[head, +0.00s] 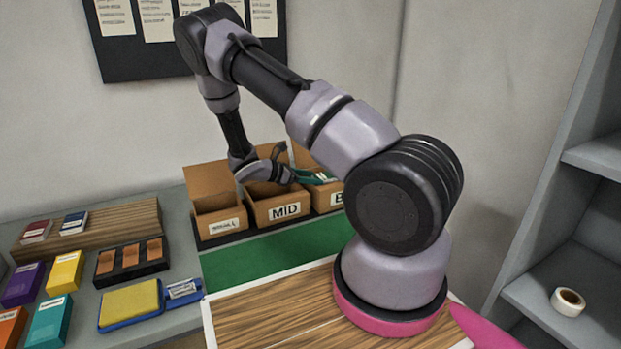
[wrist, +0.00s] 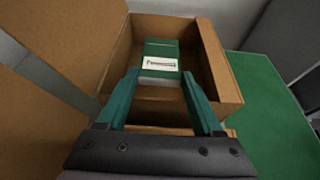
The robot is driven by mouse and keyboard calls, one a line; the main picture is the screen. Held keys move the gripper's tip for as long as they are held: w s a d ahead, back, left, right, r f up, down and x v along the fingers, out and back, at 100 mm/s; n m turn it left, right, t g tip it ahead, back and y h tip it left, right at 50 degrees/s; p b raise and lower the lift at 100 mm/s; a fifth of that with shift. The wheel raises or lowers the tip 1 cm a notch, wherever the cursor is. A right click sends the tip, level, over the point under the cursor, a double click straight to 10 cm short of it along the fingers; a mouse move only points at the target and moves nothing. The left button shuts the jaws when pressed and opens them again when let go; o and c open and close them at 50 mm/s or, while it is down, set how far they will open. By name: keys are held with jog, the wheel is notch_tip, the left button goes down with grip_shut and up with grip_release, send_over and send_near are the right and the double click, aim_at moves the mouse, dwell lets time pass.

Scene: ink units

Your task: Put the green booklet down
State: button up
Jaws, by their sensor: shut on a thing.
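The green booklet (wrist: 160,58) has a white label and is held between the tips of my gripper (wrist: 160,76). My gripper is shut on it. In the wrist view the booklet is above an open cardboard box (wrist: 222,70), within its outline; I cannot tell its exact height. In the head view my gripper (head: 305,177) is over the row of boxes, reaching right from above the box marked MID (head: 285,211) toward the right-hand box (head: 330,196). The booklet (head: 321,178) is small there and partly merges with the green fingers. My arm hides part of the right-hand box.
A left-hand box (head: 219,222) stands beside MID. A green mat (head: 265,252) lies clear before the boxes. At left are several coloured boxes, a dark tray (head: 131,265) and a yellow-topped blue pad (head: 131,303). A tape roll (head: 567,301) sits on the right shelf.

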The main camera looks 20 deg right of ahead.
jog(key=o, duration=1.4)
jog(key=shift+s+a+f, duration=0.15)
jog(key=shift+s+f, duration=0.1)
jog(key=shift+f, duration=0.25)
jog(key=shift+r, duration=0.15)
jog(key=r+v, duration=0.1)
jog(key=v, duration=1.1)
jog(key=s+a+r+m+t+y, duration=0.1)
jog(key=s+r+m+y, duration=0.4)
jog(key=r, duration=0.6)
jog(key=s+r+m+t+y, duration=0.3)
jog(key=s+r+m+y, duration=0.2)
jog(key=s+r+m, duration=0.5)
jog(key=s+a+r+m+t+y, duration=0.1)
jog(key=s+r+m+y, duration=0.4)
jog(key=s+r, duration=0.6)
jog(key=shift+s+a+r+m+t+y, duration=0.1)
jog(key=shift+a+r+m+t+y, duration=0.05)
jog(key=shift+r+m+t, duration=0.4)
jog(key=shift+s+a+r+m+t+y, duration=0.1)
jog(key=shift+a+r+m+t+y, duration=0.2)
jog(key=shift+r+m, duration=0.35)
jog(key=shift+w+d, duration=0.1)
